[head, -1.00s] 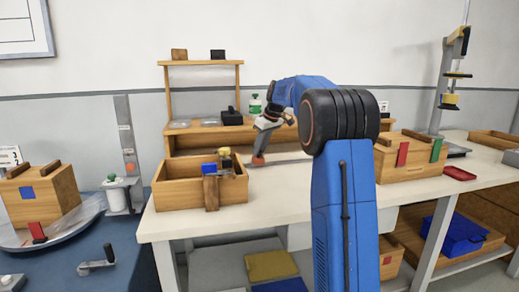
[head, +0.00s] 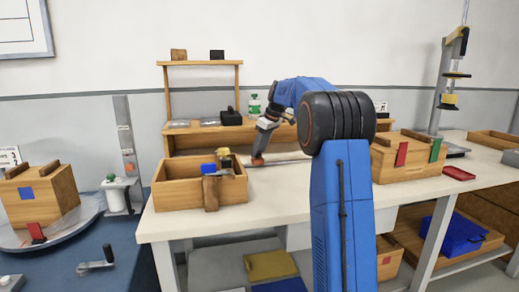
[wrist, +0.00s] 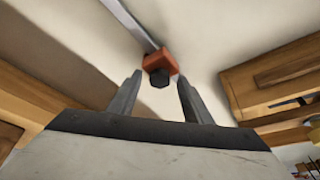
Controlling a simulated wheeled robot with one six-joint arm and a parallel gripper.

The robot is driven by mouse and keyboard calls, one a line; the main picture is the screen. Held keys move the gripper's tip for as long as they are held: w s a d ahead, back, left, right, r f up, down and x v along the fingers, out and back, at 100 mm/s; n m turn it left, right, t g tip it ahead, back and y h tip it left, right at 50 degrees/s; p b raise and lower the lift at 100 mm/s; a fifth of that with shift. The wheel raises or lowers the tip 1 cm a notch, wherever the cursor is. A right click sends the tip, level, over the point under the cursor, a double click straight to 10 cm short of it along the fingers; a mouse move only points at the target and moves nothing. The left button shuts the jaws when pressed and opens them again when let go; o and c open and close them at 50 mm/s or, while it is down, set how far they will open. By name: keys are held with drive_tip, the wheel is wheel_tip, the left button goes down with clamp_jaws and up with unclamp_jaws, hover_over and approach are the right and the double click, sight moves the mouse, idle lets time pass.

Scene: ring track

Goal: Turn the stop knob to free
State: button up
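In the wrist view, the stop is an orange-red block (wrist: 160,62) on a thin metal rail (wrist: 128,22). A dark, faceted knob (wrist: 159,79) sticks out from the block towards me. My gripper (wrist: 159,82) is open, with one finger on each side of the knob and a visible gap on both sides. In the head view, my gripper (head: 262,148) points down at the orange block (head: 258,161) on the bench, behind the wooden bin. The knob itself cannot be made out there.
An open wooden bin (head: 177,194) with a blue block (head: 208,169) stands left of my gripper. A wooden shelf (head: 190,130) stands behind. A wooden box (head: 398,166) with red and green plates is to the right. The white bench top (head: 290,194) in front is clear.

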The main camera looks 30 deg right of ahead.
drive_tip(key=shift+r, duration=0.1)
drive_tip(key=v, duration=1.7)
drive_tip(key=shift+s+r, duration=0.1)
drive_tip(key=shift+s, duration=0.05)
